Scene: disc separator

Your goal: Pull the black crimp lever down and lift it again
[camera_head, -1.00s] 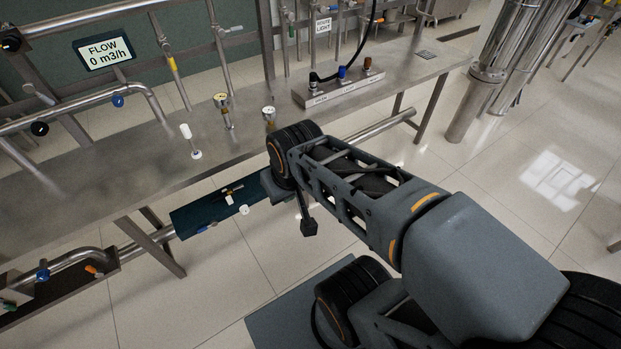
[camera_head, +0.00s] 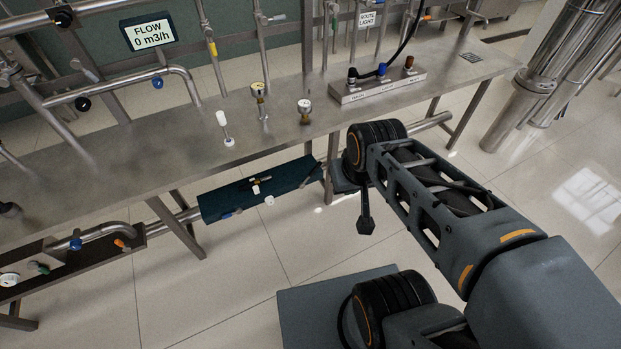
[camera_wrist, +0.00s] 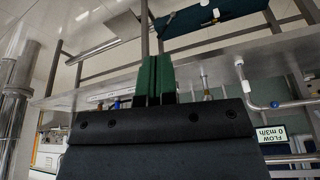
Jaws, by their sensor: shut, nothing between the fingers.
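I cannot pick out the black crimp lever with certainty in either view. A small dark object (camera_head: 9,208) lies at the left edge of the head view, on the steel table (camera_head: 130,150), too cut off to identify. My gripper shows in the wrist view as two green fingers (camera_wrist: 155,80) pressed together, with nothing between them. In the head view my arm hangs in front of the table's front edge, and the fingers are hidden there.
A teal panel (camera_head: 225,202) with small fittings sits below the table edge; it also shows in the wrist view (camera_wrist: 230,10).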

